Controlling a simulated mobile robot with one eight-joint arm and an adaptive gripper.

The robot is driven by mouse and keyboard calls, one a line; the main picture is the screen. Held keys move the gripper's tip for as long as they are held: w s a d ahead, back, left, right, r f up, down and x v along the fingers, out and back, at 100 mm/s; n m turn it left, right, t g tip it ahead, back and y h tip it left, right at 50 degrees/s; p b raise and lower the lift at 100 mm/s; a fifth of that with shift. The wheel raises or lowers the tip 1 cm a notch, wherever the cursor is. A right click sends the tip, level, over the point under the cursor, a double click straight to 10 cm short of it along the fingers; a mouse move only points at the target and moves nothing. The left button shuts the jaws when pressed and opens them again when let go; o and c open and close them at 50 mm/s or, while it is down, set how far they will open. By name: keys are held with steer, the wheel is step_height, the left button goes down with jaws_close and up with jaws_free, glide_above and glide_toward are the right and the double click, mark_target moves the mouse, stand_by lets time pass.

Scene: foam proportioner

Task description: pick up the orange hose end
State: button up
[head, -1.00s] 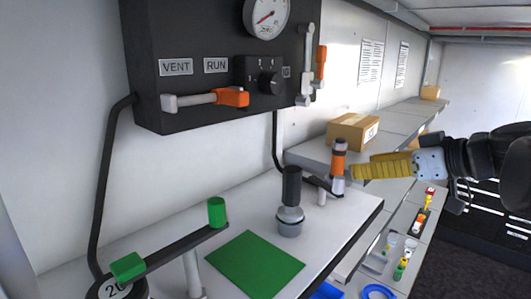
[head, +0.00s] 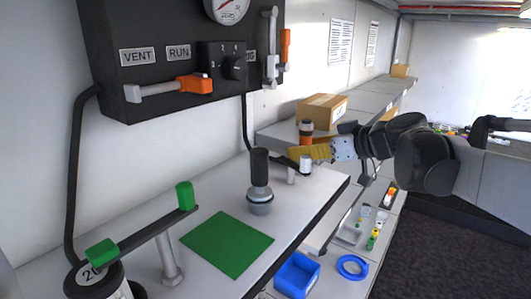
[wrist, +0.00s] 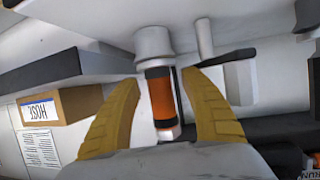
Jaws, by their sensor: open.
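The orange hose end (head: 306,138) stands upright at the far end of the white bench, with a dark top, an orange band and a white lower part. In the wrist view the hose end (wrist: 161,92) lies between the two yellow fingers. My gripper (head: 299,152) comes in from the right in the head view, its fingers level with the lower orange band and hiding part of it. In the wrist view my gripper (wrist: 160,80) is open, with a finger on each side and small gaps visible to the hose end.
A cardboard box (head: 322,108) sits on the shelf behind. A dark-handled fitting (head: 260,180) and a green mat (head: 227,245) are on the bench nearer. A long lever with green ends (head: 143,235) stands at left. A blue bin (head: 297,275) and blue ring (head: 353,266) lie lower right.

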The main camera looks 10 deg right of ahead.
steer(key=shift+s, duration=0.2)
steer(key=shift+d, duration=0.1)
jaws_close()
steer(key=shift+r, duration=0.1)
